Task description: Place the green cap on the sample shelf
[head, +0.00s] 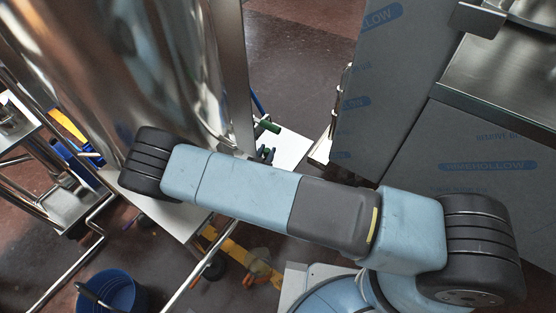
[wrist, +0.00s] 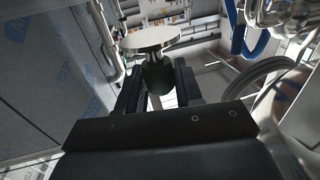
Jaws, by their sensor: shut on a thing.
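In the wrist view, my gripper (wrist: 158,88) is shut on a dark green rounded thing, which I take to be the green cap (wrist: 157,78). The cap sits between the two black fingers. A pale round disc (wrist: 150,40) shows just beyond the cap; I cannot tell whether it touches it. In the head view my arm crosses the middle and the gripper is not clearly visible. Small green pieces (head: 268,127) show there beside a white surface (head: 290,150). I cannot tell whether this white surface is the sample shelf.
A large shiny steel tank (head: 130,70) stands at upper left. Grey film-wrapped cabinets (head: 395,80) stand at right, with a narrow floor gap between. A blue bucket (head: 112,290) and a metal-framed cart (head: 70,205) are at lower left. Blue hose (wrist: 252,35) shows in the wrist view.

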